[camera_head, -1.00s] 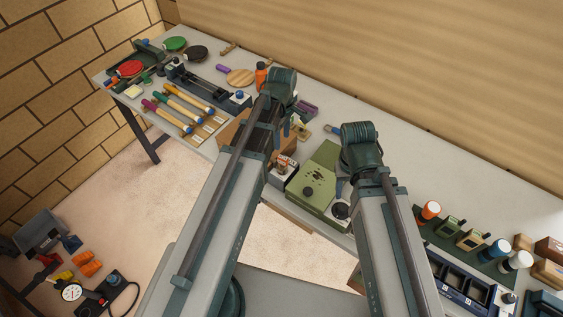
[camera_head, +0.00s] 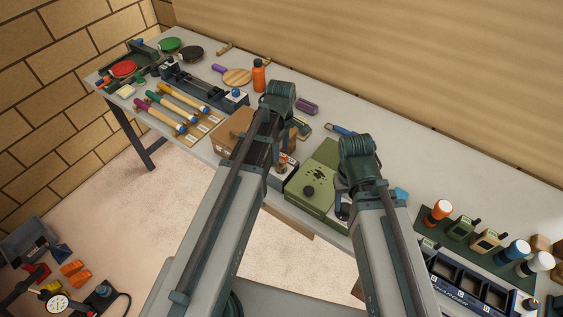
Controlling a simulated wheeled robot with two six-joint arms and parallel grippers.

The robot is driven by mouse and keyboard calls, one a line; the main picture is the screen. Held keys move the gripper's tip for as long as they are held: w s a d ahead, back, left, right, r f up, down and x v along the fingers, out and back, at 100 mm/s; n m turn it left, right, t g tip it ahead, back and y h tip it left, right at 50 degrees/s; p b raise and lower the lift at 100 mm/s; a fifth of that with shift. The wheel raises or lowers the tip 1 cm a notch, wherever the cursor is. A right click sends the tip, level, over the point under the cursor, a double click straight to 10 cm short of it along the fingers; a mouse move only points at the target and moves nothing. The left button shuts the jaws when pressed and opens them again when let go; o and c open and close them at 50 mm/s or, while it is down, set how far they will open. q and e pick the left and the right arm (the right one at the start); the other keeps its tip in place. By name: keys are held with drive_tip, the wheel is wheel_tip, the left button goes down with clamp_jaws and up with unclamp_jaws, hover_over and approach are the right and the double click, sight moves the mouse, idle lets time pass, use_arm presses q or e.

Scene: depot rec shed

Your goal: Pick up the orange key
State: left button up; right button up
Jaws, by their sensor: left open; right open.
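I cannot make out an orange key in the head view. It may be hidden behind my arms or too small to tell. My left gripper (camera_head: 283,132) is over the middle of the workbench (camera_head: 400,160), near a cardboard box (camera_head: 232,128); its fingers are partly hidden by its own arm. My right gripper (camera_head: 343,203) is just right of a green case (camera_head: 314,181), with its fingers partly covered. Both grippers are open, and I see nothing held in them.
An orange bottle (camera_head: 258,77) stands behind my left gripper. The bench's back right is clear.

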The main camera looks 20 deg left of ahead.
sight(281, 154)
use_arm(q)
wheel_tip(281, 154, down, 4)
drive_tip(key=b, duration=0.3)
drive_tip(key=shift+w+f, duration=0.15)
clamp_jaws()
